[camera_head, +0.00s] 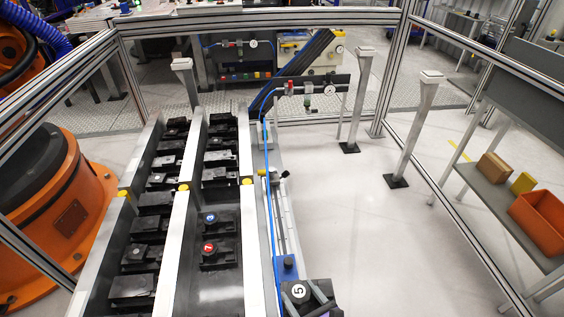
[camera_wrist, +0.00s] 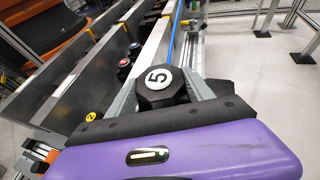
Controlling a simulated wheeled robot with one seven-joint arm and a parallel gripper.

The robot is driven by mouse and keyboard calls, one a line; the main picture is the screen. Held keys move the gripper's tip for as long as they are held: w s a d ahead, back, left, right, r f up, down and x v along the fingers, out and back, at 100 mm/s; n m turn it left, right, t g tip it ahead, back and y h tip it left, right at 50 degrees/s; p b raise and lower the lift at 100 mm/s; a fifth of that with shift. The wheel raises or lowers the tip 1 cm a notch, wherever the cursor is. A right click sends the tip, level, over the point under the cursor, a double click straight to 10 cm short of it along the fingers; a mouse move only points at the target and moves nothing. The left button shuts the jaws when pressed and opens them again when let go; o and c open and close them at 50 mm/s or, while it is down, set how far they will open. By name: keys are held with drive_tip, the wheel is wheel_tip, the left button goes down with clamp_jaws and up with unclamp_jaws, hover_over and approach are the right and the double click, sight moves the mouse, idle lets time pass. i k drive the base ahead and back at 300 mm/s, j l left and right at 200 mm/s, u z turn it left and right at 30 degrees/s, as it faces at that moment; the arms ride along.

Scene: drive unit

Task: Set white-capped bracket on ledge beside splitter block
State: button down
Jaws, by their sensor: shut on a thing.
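The white-capped bracket (camera_head: 300,293) is a black part with a white cap marked 5. It shows at the bottom of the head view and in the middle of the wrist view (camera_wrist: 158,78). My gripper (camera_wrist: 162,92) is shut on it, with one grey finger on each side. Its underside is hidden in both views. The conveyor's narrow right-hand side (camera_head: 281,215), perhaps the ledge, runs beyond the held bracket. A small blue block (camera_head: 285,266) sits there, just above the bracket in the picture. I cannot tell whether it is the splitter block.
Black parts fill two conveyor lanes with light dividing walls (camera_head: 177,240). A blue-capped part (camera_head: 209,218) and a red-capped part (camera_head: 209,248) stand in the right lane. A valve assembly (camera_head: 307,89) is at the far end.

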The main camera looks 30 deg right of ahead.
sight(268, 160)
drive_tip(key=i+l, duration=0.15)
drive_tip(key=l, duration=0.3)
drive_tip(key=i+l, duration=0.1)
drive_tip(key=l, duration=0.35)
drive_tip(key=i+l, duration=0.15)
drive_tip(key=l, duration=0.25)
drive_tip(key=i+l, duration=0.1)
drive_tip(key=l, duration=0.35)
drive_tip(key=i+l, duration=0.35)
drive_tip(key=i, duration=0.15)
drive_tip(key=i+l, duration=0.55)
drive_tip(key=i, duration=0.35)
drive_tip(key=i+l, duration=0.2)
drive_tip(key=i, duration=0.3)
drive_tip(key=i+j+u, duration=0.05)
